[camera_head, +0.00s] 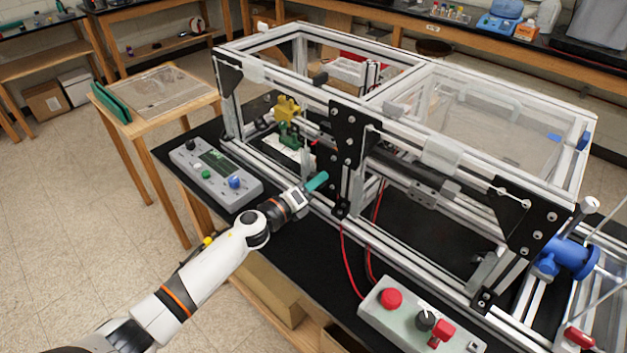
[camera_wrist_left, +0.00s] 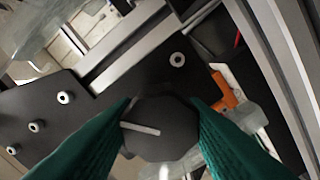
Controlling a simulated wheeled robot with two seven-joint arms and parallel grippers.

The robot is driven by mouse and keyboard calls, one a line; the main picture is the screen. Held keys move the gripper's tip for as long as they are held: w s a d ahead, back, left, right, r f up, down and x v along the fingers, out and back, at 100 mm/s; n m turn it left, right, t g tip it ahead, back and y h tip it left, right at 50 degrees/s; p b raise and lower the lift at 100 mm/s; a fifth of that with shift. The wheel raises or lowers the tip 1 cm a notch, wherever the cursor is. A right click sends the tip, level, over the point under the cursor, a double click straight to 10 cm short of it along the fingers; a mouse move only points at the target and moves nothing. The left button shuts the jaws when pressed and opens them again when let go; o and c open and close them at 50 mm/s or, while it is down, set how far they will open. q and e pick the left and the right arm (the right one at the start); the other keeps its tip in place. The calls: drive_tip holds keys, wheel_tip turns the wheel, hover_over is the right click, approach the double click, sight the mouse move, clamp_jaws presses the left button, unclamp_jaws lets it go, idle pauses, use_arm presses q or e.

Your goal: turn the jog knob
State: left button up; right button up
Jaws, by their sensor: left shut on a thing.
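The jog knob is a dark, many-sided knob (camera_wrist_left: 172,145) with a white pointer line, in the lower middle of the left wrist view. The teal fingers of my left gripper (camera_wrist_left: 160,112) are on both sides of it, shut on it. In the head view my left gripper (camera_head: 318,182) reaches the front of the extrusion frame (camera_head: 390,225), by a black joint plate. The knob is hidden behind the fingers there. My right gripper does not show.
A grey control box (camera_head: 215,172) with buttons sits left of my left gripper. Another box (camera_head: 420,322) with a red button and a black knob sits at the front right. Red cables (camera_head: 348,262) hang between. A blue part (camera_head: 568,257) is at the right.

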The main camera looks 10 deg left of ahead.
use_arm(q)
drive_tip(key=n+p, duration=0.1)
drive_tip(key=n, duration=0.4)
drive_tip(key=shift+n, duration=0.3)
drive_tip(key=n+p, duration=0.1)
drive_tip(key=n, duration=0.3)
drive_tip(key=shift+n+p, duration=0.3)
drive_tip(key=shift+p, duration=0.05)
drive_tip(key=o, duration=1)
drive_tip(key=shift+c, duration=0.2)
drive_tip(key=b+v, duration=0.3)
drive_tip(key=v, duration=0.9)
